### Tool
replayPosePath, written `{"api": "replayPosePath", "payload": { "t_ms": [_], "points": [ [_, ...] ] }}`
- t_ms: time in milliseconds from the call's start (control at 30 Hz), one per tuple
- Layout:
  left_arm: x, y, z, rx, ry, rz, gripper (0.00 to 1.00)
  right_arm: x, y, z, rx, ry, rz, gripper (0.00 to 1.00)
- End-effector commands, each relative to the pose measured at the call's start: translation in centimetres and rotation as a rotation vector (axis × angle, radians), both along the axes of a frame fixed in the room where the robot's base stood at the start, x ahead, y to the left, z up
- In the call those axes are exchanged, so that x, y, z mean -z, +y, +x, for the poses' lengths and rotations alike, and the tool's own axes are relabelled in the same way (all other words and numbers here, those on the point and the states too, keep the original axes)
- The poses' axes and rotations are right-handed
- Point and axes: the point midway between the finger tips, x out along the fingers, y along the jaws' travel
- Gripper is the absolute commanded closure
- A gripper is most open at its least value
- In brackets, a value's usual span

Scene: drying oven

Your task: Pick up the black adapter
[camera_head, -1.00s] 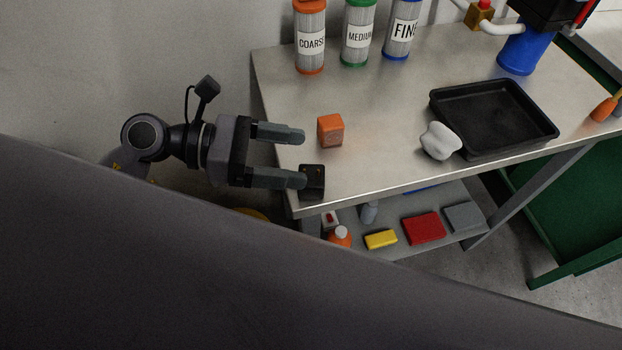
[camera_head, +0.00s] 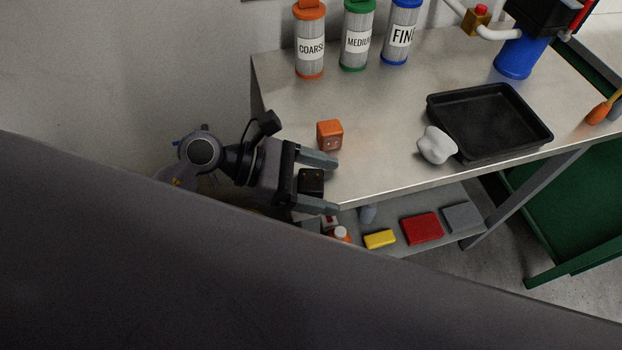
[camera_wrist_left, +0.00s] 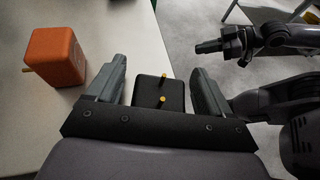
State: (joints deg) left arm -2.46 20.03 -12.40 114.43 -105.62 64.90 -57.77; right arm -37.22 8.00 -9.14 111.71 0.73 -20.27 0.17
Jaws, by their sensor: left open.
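The black adapter (camera_head: 311,181) is a small dark block with brass pins, on the near left corner of the metal table. My left gripper (camera_head: 327,184) is open, with one finger on each side of the adapter. In the left wrist view the adapter (camera_wrist_left: 159,92) sits between the two fingers (camera_wrist_left: 158,80), its brass pins toward the camera. I see narrow gaps beside it there. Its underside is hidden. My right gripper (camera_wrist_left: 208,47) shows at the upper right of the left wrist view, away from the adapter; its jaw state is unclear.
An orange adapter-like block (camera_head: 329,135) stands just beyond my left gripper's far finger. A white lumpy object (camera_head: 437,146) and a black tray (camera_head: 492,153) are further right. Filter cylinders (camera_head: 357,40) line the back. The table's front edge is close to the adapter.

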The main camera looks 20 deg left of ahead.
Motion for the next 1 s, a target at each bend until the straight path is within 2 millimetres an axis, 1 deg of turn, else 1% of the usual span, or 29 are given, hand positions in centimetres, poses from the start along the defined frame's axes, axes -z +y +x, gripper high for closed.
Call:
{"api": "replayPosePath", "payload": {
  "t_ms": [167, 267, 300, 333, 367, 633, 767, 867, 967, 1000],
  "points": [
    [0.0, 0.0, 0.0, 0.0, 0.0, 0.0, 0.19, 0.0, 0.0, 0.0, 0.0, 0.0, 0.0, 1.0],
    [0.0, 0.0, 0.0, 0.0, 0.0, 0.0, 0.48, 0.0, 0.0, 0.0, 0.0, 0.0, 0.0, 1.0],
    [0.0, 0.0, 0.0, 0.0, 0.0, 0.0, 0.61, 0.0, 0.0, 0.0, 0.0, 0.0, 0.0, 1.0],
    [0.0, 0.0, 0.0, 0.0, 0.0, 0.0, 0.71, 0.0, 0.0, 0.0, 0.0, 0.0, 0.0, 1.0],
    [0.0, 0.0, 0.0, 0.0, 0.001, 0.0, 0.76, 0.0, 0.0, 0.0, 0.0, 0.0, 0.0, 1.0],
    [-0.1, 0.0, 0.0, 0.0, 0.0, -0.001, 0.76, 0.0, 0.0, 0.0, 0.0, 0.001, 0.0, 1.0],
    [-0.6, 0.0, 0.0, 0.0, -0.001, -0.001, 0.76, 0.0, 0.0, 0.0, 0.0, 0.001, 0.0, 1.0],
    [-1.5, 0.0, 0.1, 0.0, -0.003, 0.0, 0.76, -0.1, 0.0, 0.0, 0.0, 0.001, 0.0, 1.0],
    [-3.1, 0.0, 0.0, 0.003, -0.006, 0.002, 0.76, -0.2, 0.0, 0.0, 0.0, 0.001, 0.0, 1.0],
    [-4.1, 0.0, 0.1, 0.003, -0.009, 0.002, 0.76, -0.3, 0.0, 0.0, 0.0, 0.001, 0.0, 1.0]
  ]
}}
